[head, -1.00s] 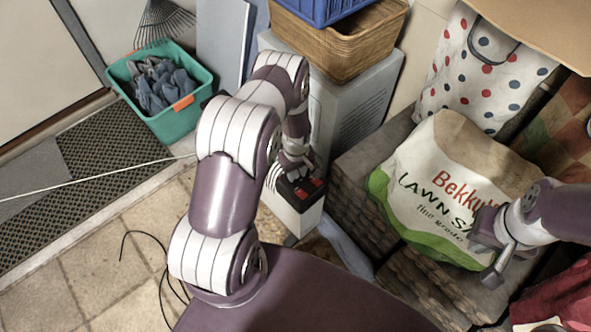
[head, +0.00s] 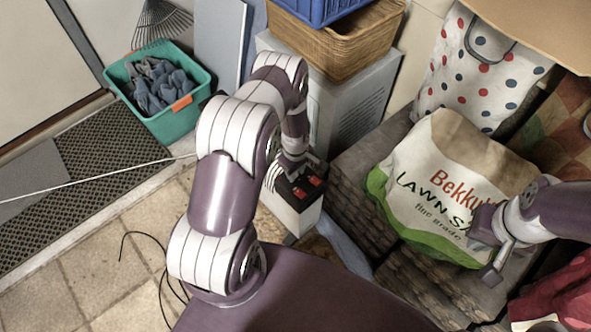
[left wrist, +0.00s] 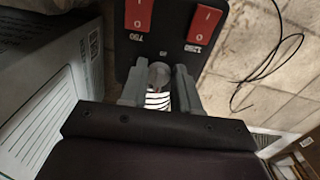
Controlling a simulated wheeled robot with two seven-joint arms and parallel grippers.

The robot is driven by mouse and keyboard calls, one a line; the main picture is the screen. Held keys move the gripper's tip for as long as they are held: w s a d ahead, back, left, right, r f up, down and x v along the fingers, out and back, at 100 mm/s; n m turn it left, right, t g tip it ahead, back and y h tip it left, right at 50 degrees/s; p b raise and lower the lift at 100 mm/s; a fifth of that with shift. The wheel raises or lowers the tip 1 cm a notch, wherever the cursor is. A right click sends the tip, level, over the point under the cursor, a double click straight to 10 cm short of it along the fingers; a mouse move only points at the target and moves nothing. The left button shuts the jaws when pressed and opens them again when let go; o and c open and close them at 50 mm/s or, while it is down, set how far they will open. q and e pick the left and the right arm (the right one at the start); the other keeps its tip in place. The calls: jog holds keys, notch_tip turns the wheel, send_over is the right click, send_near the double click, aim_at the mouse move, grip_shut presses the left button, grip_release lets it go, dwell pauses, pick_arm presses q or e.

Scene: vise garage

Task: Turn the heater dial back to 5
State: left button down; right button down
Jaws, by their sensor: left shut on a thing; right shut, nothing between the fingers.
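The heater (head: 293,216) is a small white box with a black top panel, standing on the floor in the head view. The panel (left wrist: 152,20) carries two red rocker switches, the left one (left wrist: 139,15) and the right one (left wrist: 204,23), also seen in the head view. The dial (left wrist: 158,74) is a small round knob below the switches. My left gripper (left wrist: 159,88) reaches down over the panel, its two fingers on either side of the dial and shut on it. The dial's numbers and pointer are not readable. My right gripper (head: 484,256) is shut and empty, in front of the lawn seed bag.
A grey box (head: 345,110) with a wicker basket (head: 345,45) on top stands behind the heater. The lawn seed bag (head: 440,185) rests on stacked blocks at right. A teal bin (head: 172,122) stands at left. A black cable (head: 160,262) lies on the tiles.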

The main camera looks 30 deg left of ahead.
pick_arm(q)
jog(key=c, duration=0.8)
grip_release()
jog(key=shift+c, duration=0.2)
jog(key=shift+r, duration=0.1)
notch_tip(320, 180, up, 12)
jog(key=p, duration=0.3)
jog(key=shift+r+p, duration=0.2)
jog(key=shift+p, duration=0.2)
